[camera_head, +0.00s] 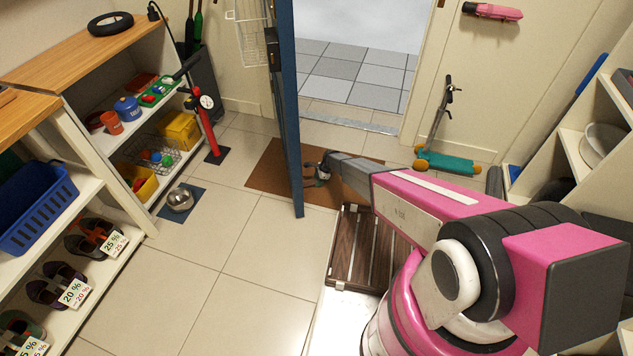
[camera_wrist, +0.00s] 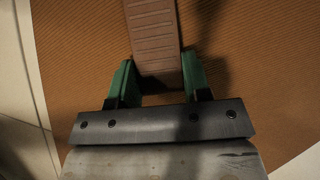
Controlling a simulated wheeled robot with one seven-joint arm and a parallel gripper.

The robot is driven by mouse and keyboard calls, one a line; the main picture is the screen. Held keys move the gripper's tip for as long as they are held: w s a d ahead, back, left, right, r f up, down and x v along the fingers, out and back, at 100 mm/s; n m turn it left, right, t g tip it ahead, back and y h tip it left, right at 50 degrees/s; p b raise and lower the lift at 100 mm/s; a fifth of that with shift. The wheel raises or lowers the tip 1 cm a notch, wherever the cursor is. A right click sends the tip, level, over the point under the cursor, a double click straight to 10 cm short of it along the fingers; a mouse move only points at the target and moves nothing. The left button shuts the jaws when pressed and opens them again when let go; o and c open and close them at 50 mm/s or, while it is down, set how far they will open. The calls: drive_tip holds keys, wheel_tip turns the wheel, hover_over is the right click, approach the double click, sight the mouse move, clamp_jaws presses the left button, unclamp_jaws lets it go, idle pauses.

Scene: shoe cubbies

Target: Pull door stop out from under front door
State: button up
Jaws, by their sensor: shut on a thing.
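In the wrist view, the door stop (camera_wrist: 152,35) is a long brown piece with cross ridges, lying over the ribbed brown doormat (camera_wrist: 230,45). My gripper (camera_wrist: 158,66) has its green fingers on both sides of the stop's near end and is shut on it. The stop's far end runs out of the top of that view. In the head view, my gripper (camera_head: 316,174) is low over the mat, just right of the open blue front door (camera_head: 291,110). I cannot make out the stop there, nor whether it is still under the door.
A slatted dark wooden rack (camera_head: 352,250) stands near my arm. A teal scooter (camera_head: 445,162) leans by the right wall. A red pump (camera_head: 206,120) and a metal bowl (camera_head: 180,200) are left of the door. Tiled floor (camera_head: 230,240) is clear at centre left.

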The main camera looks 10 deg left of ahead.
drive_tip(key=shift+w+d, duration=0.4)
drive_tip(key=shift+d, duration=0.45)
drive_tip(key=shift+w+d, duration=0.35)
drive_tip(key=shift+d, duration=0.45)
drive_tip(key=shift+r, duration=0.1)
wheel_tip(320, 180, up, 8)
idle(0.7)
